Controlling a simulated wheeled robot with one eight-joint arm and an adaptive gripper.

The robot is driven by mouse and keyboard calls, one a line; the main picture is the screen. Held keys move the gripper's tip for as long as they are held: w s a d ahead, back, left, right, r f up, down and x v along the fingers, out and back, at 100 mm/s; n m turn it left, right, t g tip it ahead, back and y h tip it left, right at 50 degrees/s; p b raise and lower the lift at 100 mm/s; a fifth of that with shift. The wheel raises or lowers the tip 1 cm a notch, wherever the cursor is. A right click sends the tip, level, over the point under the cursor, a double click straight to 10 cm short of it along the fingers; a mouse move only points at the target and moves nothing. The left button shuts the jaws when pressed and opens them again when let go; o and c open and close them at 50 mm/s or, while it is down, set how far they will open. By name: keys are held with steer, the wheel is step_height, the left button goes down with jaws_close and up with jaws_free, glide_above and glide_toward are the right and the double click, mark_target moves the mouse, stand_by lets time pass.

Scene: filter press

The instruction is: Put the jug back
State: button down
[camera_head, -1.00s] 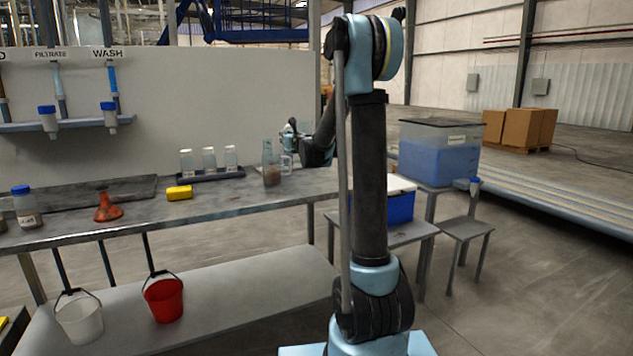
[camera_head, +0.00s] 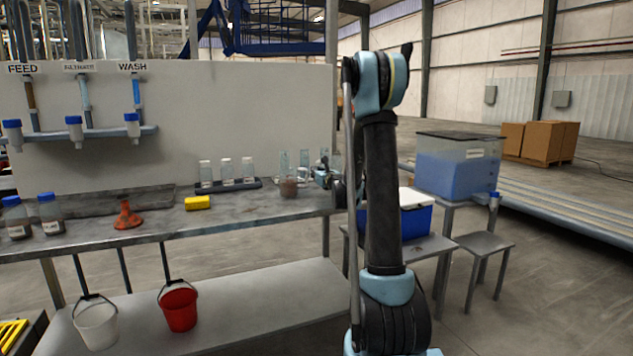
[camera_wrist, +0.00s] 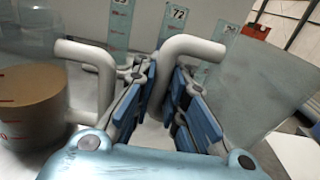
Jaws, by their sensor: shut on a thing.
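In the wrist view, my gripper (camera_wrist: 168,80) is shut on the pale, thick handle of a clear jug (camera_wrist: 262,92) on the right. No contents show in that jug. It looks tilted in this view; I cannot tell whether it touches the bench. A second handled jug (camera_wrist: 30,100), with brown contents and red marks, is close by on the left. In the head view, my gripper (camera_head: 325,178) is low at the right end of the bench (camera_head: 100,236), just right of the brown-filled jug (camera_head: 288,188). The held jug is mostly hidden there.
Tall clear vessels (camera_head: 284,160) stand behind the brown-filled jug. A cooler (camera_head: 412,218) stands right of the bench.

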steer(key=shift+f, duration=1.25)
steer(key=c, duration=1.6)
jaws_free()
steer(key=shift+c, duration=0.2)
